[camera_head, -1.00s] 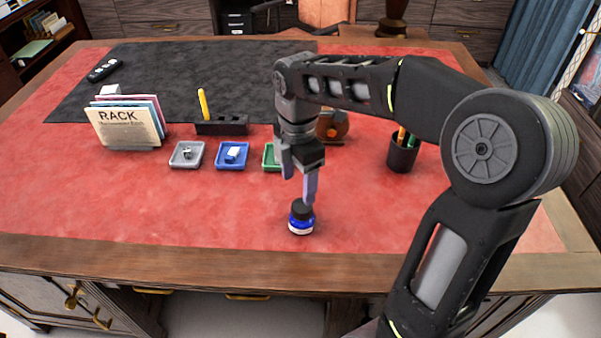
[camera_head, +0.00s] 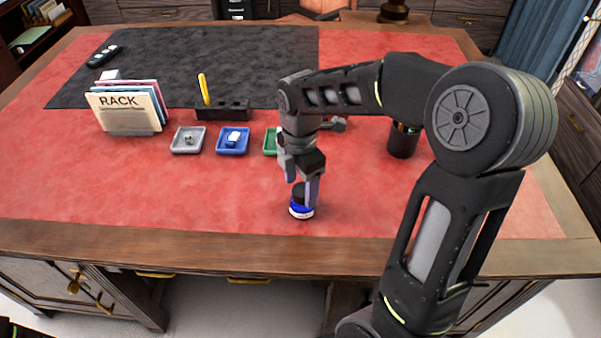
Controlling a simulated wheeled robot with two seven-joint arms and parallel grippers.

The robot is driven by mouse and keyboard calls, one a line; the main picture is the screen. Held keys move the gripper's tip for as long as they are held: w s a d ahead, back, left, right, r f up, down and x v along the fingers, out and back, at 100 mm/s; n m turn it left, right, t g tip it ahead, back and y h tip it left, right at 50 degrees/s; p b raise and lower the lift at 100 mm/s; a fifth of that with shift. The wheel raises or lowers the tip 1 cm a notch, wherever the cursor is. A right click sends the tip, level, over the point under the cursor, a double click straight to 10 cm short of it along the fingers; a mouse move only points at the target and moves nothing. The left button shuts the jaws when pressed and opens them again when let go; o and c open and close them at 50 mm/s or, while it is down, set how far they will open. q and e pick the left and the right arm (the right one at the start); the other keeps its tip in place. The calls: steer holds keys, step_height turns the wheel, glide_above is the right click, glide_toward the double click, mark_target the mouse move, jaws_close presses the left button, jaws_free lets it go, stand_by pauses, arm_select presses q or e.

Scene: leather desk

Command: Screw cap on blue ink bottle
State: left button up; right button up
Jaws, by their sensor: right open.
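The blue ink bottle (camera_head: 301,212) stands upright on the red desk top near the front edge, with a pale label. A black cap (camera_head: 298,192) sits on its top. I cannot tell how tightly it is seated. My right gripper (camera_head: 302,194) points down over the bottle with its fingers apart. One finger reaches down along the right side of the cap and bottle, partly hiding them. I cannot tell whether it touches. My left gripper is not in view.
Grey (camera_head: 187,140), blue (camera_head: 233,141) and green (camera_head: 270,141) trays lie behind the bottle. A file rack (camera_head: 128,110) stands at left, a black pen holder (camera_head: 403,142) at right. The front left desk top is clear.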

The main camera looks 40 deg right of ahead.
steer(key=shift+f, duration=0.45)
steer(key=shift+c, duration=0.4)
steer(key=c, duration=1.3)
